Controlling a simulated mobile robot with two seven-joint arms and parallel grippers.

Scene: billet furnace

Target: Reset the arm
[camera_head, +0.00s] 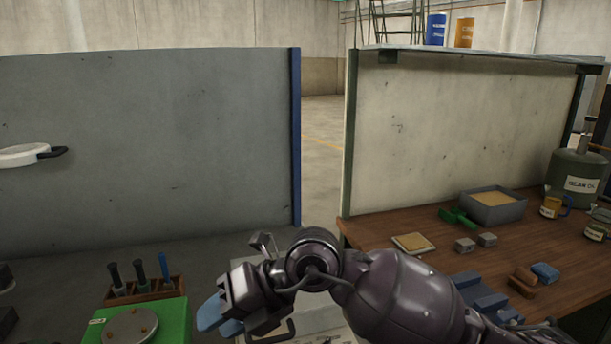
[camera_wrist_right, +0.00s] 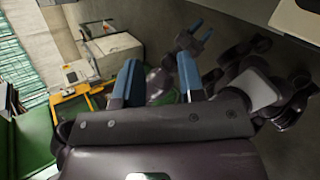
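My right arm reaches in from the lower right of the head view, with its gripper (camera_head: 212,313) pointing left in front of the green bench. One blue finger shows clearly there. In the right wrist view the two blue fingers of the right gripper (camera_wrist_right: 157,75) stand well apart with nothing held between them. My left gripper (camera_wrist_right: 202,28) shows small at the upper middle of the right wrist view, its blue fingertips apart and apparently empty. My left arm is not in the head view.
A green box (camera_head: 165,320) with a round metal plate and a rack of handled tools (camera_head: 142,293) stands lower left. A wooden bench (camera_head: 400,266) at right holds a sand tray (camera_head: 493,222), small blocks and a green canister (camera_head: 577,178). Grey (camera_head: 150,150) and pale (camera_head: 450,140) partitions stand behind.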

